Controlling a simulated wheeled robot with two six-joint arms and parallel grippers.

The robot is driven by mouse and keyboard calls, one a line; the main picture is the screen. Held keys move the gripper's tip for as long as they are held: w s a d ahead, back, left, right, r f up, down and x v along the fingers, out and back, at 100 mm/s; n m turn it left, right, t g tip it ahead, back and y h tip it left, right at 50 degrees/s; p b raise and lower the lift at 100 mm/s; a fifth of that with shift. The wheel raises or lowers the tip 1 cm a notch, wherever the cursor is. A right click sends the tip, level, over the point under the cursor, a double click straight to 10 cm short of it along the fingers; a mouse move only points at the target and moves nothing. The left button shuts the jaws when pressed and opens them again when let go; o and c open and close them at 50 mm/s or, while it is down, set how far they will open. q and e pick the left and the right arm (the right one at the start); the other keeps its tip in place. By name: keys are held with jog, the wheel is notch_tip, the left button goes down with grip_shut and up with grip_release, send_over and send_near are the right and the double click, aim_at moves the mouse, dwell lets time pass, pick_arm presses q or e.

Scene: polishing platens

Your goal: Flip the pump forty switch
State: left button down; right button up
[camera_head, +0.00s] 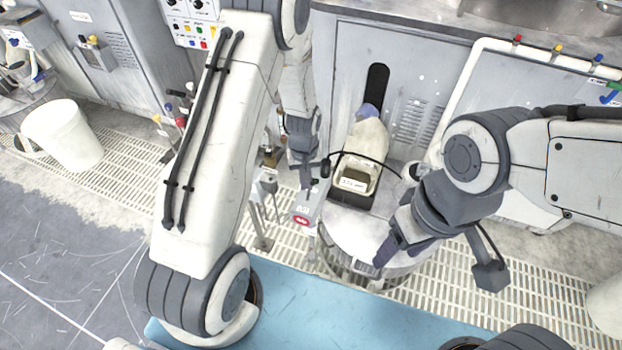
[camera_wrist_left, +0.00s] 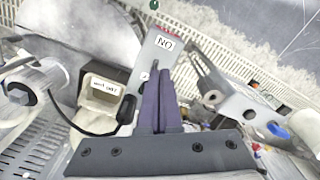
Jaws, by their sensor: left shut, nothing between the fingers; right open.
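A narrow grey switch plate (camera_head: 306,205) with a red label stands in the middle of the head view, left of a round drum. In the left wrist view a grey plate (camera_wrist_left: 180,50) bears an upside-down "ON" label and a small round white spot. My right gripper (camera_head: 400,248) is open above the drum's right side.
A white bucket (camera_head: 63,135) stands at the left on the grating. A white pipe (camera_head: 462,90) with coloured valves runs along the cabinet (camera_head: 405,60). A blue surface (camera_head: 340,320) lies in front.

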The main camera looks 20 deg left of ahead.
pick_arm(q)
jog(key=shift+f+b, duration=1.7)
jog(key=shift+f, duration=0.8)
dwell(1.3)
dwell(0.4)
notch_tip(320, 180, up, 7)
jog(key=p, duration=0.6)
dwell(0.5)
